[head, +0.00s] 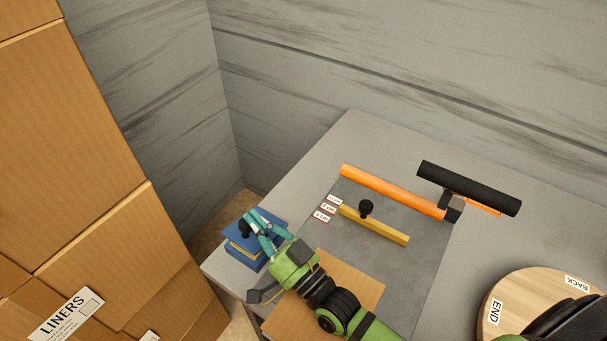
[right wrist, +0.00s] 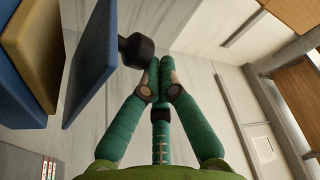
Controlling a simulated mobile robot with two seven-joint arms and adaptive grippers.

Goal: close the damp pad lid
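The damp pad box (head: 243,255) is blue and sits at the table's left corner. Its blue lid (right wrist: 92,62) has a black knob (right wrist: 136,50) and stands at an angle, apart from the yellow pad (right wrist: 32,45), so it is partly open. In the head view the lid (head: 268,217) is partly covered by my gripper. My right gripper (head: 252,222) is at the lid on the knob side. In the right wrist view its teal fingertips (right wrist: 160,66) are together, right beside the knob, with nothing seen between them. Whether they touch the knob is unclear. My left gripper is out of view.
A grey mat (head: 385,210) carries a yellow bar (head: 380,228) with a black knob. An orange bar (head: 390,190) and a black roller (head: 468,188) lie behind. A round wooden board (head: 520,290) is at right. Cardboard boxes (head: 80,150) stack at left; walls stand behind the table.

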